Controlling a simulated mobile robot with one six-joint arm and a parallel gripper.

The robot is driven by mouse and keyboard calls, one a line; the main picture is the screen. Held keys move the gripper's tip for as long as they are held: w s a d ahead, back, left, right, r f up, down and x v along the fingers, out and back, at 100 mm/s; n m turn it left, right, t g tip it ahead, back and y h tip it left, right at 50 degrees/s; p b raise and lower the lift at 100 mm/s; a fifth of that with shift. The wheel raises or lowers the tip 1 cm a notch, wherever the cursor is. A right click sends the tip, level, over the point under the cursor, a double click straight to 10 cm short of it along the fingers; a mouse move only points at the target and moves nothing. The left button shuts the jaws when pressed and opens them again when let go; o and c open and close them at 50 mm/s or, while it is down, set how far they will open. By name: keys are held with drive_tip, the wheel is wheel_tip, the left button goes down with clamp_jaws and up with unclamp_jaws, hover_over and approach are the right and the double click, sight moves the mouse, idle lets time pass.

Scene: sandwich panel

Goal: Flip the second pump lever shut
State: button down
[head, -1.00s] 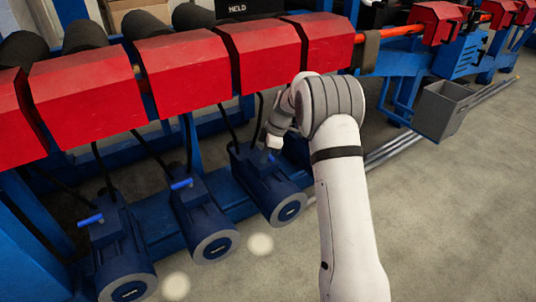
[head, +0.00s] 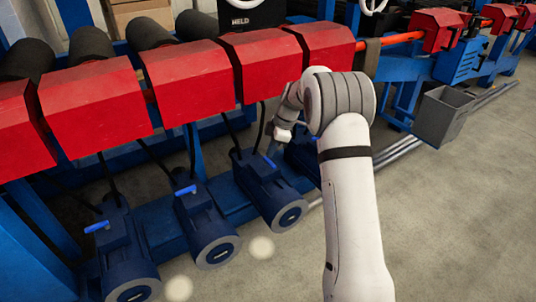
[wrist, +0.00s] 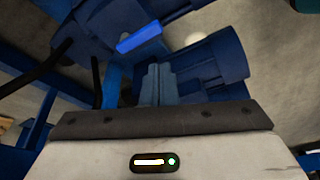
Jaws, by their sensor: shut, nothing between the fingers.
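Several dark blue pumps stand in a row below the red housings. The left pump (head: 128,262) has a bright blue lever (head: 97,227), and the middle pump (head: 207,232) has a similar lever (head: 185,190); both tilt up to the right. The pump nearest my gripper (head: 268,195) has a lever (head: 269,162) slanting down to the right. I cannot tell which is the second. My gripper (head: 279,148) is shut and empty, just above and right of that nearest lever, seemingly apart from it. In the wrist view, a blue lever (wrist: 140,39) shows beyond the shut fingers (wrist: 153,85).
Red housings (head: 190,80) overhang the pumps, with black hoses running down between them. Another pump (head: 303,155) is partly hidden behind my arm. A grey bin (head: 443,116) stands at right. The concrete floor (head: 450,220) in front is clear.

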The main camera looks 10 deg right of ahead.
drive_tip(key=shift+w+p+v, duration=0.2)
drive_tip(key=shift+p+v, duration=0.2)
drive_tip(key=shift+v, duration=0.55)
drive_tip(key=shift+w+p+v, duration=0.2)
drive_tip(key=shift+p+v, duration=0.15)
drive_tip(key=shift+v, duration=0.6)
wheel_tip(320, 180, up, 16)
drive_tip(key=m+p, duration=0.4)
drive_tip(key=p, duration=0.4)
hover_over(275, 165)
drive_tip(key=s, duration=0.8)
drive_tip(key=s+d+r+m+t+h+p, duration=0.15)
drive_tip(key=s+r+m+p, duration=0.25)
drive_tip(key=s+r+p, duration=0.45)
drive_tip(key=s+d+r+m+h+p, duration=0.1)
drive_tip(key=s+r+m+p, duration=0.3)
drive_tip(key=s, duration=0.7)
drive_tip(key=s+d+r+m+h+p, duration=0.1)
drive_tip(key=s+r+m+p, duration=0.4)
drive_tip(key=s+r+p, duration=0.3)
drive_tip(key=s+r+t, duration=0.1)
drive_tip(key=s+r, duration=0.2)
drive_tip(key=shift+s+d+r+m, duration=0.15)
drive_tip(key=shift+s+r+m, duration=0.1)
drive_tip(key=shift+s+m, duration=0.1)
